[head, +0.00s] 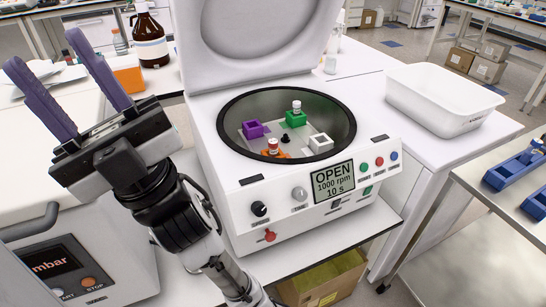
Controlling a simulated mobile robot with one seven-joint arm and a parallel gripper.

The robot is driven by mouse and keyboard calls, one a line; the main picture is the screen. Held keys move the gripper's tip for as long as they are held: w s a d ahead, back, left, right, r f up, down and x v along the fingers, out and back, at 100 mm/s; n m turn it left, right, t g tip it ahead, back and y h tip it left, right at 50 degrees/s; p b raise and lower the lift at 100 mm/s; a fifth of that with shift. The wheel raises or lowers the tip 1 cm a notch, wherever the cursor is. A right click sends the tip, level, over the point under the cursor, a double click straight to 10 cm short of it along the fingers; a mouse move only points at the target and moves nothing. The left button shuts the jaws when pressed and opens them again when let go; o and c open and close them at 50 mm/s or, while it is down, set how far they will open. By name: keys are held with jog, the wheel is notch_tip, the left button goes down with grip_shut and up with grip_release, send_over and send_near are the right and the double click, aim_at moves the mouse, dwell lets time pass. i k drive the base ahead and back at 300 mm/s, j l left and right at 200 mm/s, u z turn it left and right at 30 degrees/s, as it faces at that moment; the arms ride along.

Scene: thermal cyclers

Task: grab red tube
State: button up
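An open centrifuge (226,185) with its lid raised stands in the middle of the head view. In its round bowl, a small tube with red and white on it (272,145) stands upright in an orange holder (284,154) at the front.
The bowl also has a purple holder (251,129) and a white holder (321,142), both seemingly empty. The raised lid (245,40) stands behind the bowl. A white tub (440,98) is at the right. A brown bottle (149,38) and orange box (127,75) stand behind my gripper.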

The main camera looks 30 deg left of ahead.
aim_at(273, 142)
jog(key=l+u, duration=0.1)
jog(key=u, duration=0.25)
jog(key=l+u, duration=0.15)
jog(key=u, duration=0.25)
jog(key=l+u, duration=0.15)
jog(key=u, duration=0.2)
jog(key=l+u, duration=0.3)
jog(key=l, duration=0.2)
jog(key=l+u, duration=0.25)
jog(key=l, duration=0.2)
jog(key=k+l, duration=0.1)
jog(key=l, duration=0.2)
jog(key=k+l, duration=0.1)
jog(key=l, duration=0.2)
jog(key=k+l+u, duration=0.1)
jog(key=l, duration=0.2)
jog(key=i, duration=1)
